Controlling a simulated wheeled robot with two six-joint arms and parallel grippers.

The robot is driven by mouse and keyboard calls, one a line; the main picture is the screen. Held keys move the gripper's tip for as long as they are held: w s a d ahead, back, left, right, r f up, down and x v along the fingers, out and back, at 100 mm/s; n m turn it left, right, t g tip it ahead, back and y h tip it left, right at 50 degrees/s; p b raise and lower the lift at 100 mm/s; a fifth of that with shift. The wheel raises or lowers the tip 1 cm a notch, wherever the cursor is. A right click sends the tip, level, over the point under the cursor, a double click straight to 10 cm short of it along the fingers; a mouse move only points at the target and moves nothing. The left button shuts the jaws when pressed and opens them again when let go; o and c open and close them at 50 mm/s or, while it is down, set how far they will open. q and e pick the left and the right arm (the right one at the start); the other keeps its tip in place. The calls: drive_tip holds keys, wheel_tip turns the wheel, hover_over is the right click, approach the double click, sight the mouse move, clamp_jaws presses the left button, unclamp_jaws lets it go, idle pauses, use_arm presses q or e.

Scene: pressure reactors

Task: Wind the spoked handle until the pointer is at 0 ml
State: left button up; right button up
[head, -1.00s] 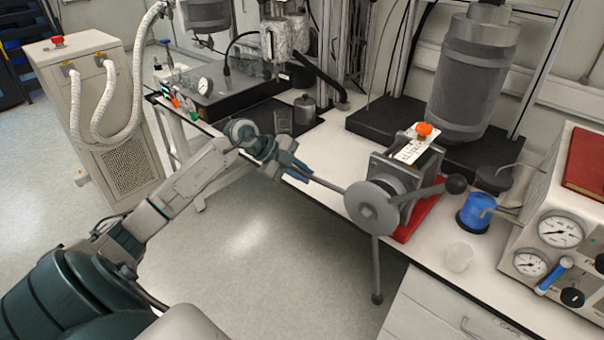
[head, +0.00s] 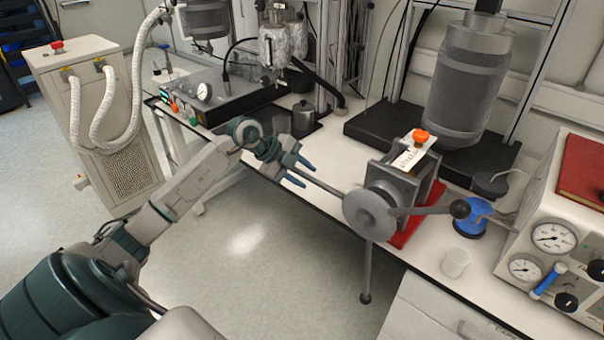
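The spoked handle is a grey round hub (head: 368,214) on the front of a grey metal block. One spoke (head: 430,210) points right and ends in a dark knob, one points down, and one points up-left towards my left gripper. My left gripper (head: 304,173) is open, its two blue fingertips apart, with the end of the up-left spoke at or between them; contact cannot be told. A pale scale plate (head: 410,158) with an orange knob (head: 420,136) lies on top of the block. Its marks and pointer are too small to read. My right gripper is not in view.
A red base (head: 408,236) lies under the block on the white bench. A blue-wrapped item (head: 471,222), a white cup (head: 455,262) and a gauge box (head: 540,222) stand to the right. A reactor (head: 467,85) stands behind. Open floor lies below the handle.

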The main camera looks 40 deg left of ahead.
use_arm(q)
drive_tip(key=shift+s+a+r, duration=0.3)
drive_tip(key=b+v, duration=0.4)
drive_tip(key=v, duration=0.5)
drive_tip(key=shift+s+r, duration=0.15)
drive_tip(key=shift+r, duration=0.15)
drive_tip(key=shift+a, duration=0.1)
idle(0.4)
